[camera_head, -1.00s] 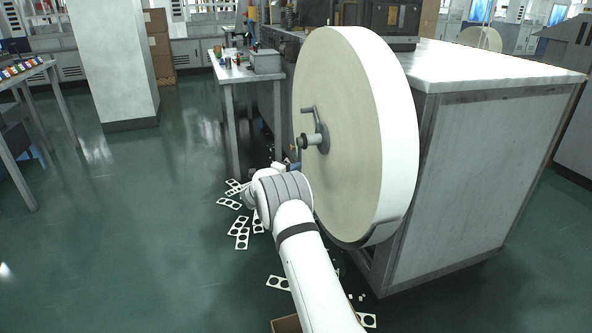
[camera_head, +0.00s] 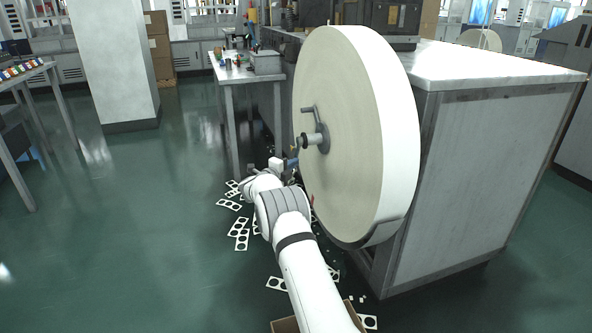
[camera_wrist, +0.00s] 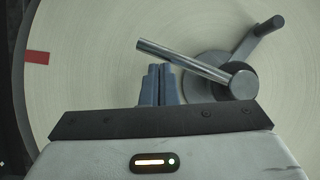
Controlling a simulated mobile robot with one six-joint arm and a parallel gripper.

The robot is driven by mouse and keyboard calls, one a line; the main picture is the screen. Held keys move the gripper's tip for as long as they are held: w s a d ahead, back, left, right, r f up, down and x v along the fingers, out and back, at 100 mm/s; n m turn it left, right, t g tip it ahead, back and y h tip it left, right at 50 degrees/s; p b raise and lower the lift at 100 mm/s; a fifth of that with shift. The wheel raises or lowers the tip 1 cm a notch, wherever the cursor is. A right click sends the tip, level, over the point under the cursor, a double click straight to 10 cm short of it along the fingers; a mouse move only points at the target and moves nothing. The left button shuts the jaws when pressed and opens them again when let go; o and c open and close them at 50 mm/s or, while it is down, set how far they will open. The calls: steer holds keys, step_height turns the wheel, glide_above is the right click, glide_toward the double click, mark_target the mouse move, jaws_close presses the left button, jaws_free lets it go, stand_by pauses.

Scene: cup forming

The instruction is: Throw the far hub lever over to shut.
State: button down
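A hub (camera_head: 314,139) sits in the centre of the left face of a large paper roll. In the wrist view the hub (camera_wrist: 229,88) carries a bright metal bar lever (camera_wrist: 185,60), which points left and slightly up. A dark crank arm with a knob (camera_wrist: 262,30) points up and right from the hub. My gripper (camera_wrist: 160,67) has its two blue-grey fingers side by side, with nothing seen between them. The fingertips show just below the bar in the wrist view; I cannot tell whether they touch it. In the head view my gripper (camera_head: 293,160) is below and left of the hub.
The paper roll (camera_head: 355,180) stands against a grey machine cabinet (camera_head: 465,180) on the right. A workbench (camera_head: 230,75) is behind. Punched card scraps (camera_head: 241,239) lie on the floor. A red mark (camera_wrist: 36,57) is on the roll face. The floor to the left is open.

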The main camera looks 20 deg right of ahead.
steer(key=shift+w+a+r, duration=0.1)
steer(key=shift+w+r, duration=0.05)
steer(key=shift+w, duration=0.15)
stand_by(0.4)
